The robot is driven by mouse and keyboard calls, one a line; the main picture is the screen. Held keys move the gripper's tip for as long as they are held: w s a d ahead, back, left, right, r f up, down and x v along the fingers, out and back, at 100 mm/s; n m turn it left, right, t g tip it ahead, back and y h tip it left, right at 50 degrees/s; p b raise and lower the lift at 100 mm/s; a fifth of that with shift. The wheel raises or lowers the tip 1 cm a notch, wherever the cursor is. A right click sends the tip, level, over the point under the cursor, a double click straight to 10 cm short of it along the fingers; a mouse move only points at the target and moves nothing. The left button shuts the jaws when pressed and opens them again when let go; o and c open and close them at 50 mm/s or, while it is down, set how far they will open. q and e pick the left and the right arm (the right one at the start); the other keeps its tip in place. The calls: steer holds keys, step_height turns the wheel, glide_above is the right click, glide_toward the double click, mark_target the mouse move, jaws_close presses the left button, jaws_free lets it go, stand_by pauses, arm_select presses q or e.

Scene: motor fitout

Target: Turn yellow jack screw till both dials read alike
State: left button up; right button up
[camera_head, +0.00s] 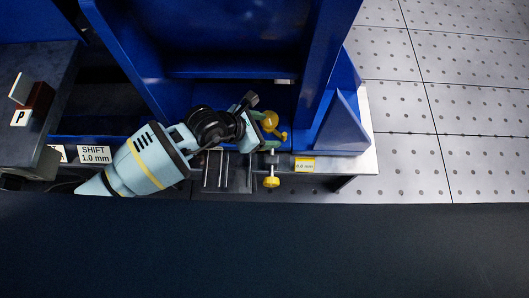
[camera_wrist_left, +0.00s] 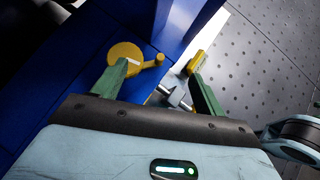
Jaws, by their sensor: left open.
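My left gripper (camera_head: 264,131) comes in from the left and is open, its green fingers apart beside the blue frame. Its fingers (camera_wrist_left: 159,72) also show in the wrist view, with nothing held between them. A yellow screw handle (camera_head: 271,182) sticks out toward the front edge, just in front of the gripper. In the wrist view, the yellow handle (camera_wrist_left: 196,63) appears by the right fingertip; I cannot tell if they touch. A round yellow piece with a lever (camera_head: 270,121) sits on the frame behind the gripper, by the left fingertip in the wrist view (camera_wrist_left: 124,54). No dial faces are readable.
The blue frame (camera_head: 220,45) rises behind the gripper, with a brace (camera_head: 345,125) at right. A "0.0 mm" label (camera_head: 304,165) is right of the screw; a "SHIFT 1.0 mm" label (camera_head: 95,154) is left. A block marked P (camera_head: 20,117) sits far left. Perforated floor (camera_head: 480,120) is clear.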

arm_select(q)
steer(key=s+p, duration=0.2)
steer(key=s, duration=0.8)
steer(key=shift+s+r+p, duration=0.15)
steer(key=shift+r+p, duration=0.2)
steer(key=shift+r, duration=0.05)
arm_select(e)
steer(key=shift+w+a+r, duration=0.25)
steer(key=shift+w+r, duration=0.1)
steer(key=shift+r, duration=0.4)
steer(key=shift+w+a+r, duration=0.25)
steer(key=shift+w+r, duration=0.1)
steer(key=shift+r, duration=0.4)
arm_select(q)
steer(key=shift+d, duration=0.1)
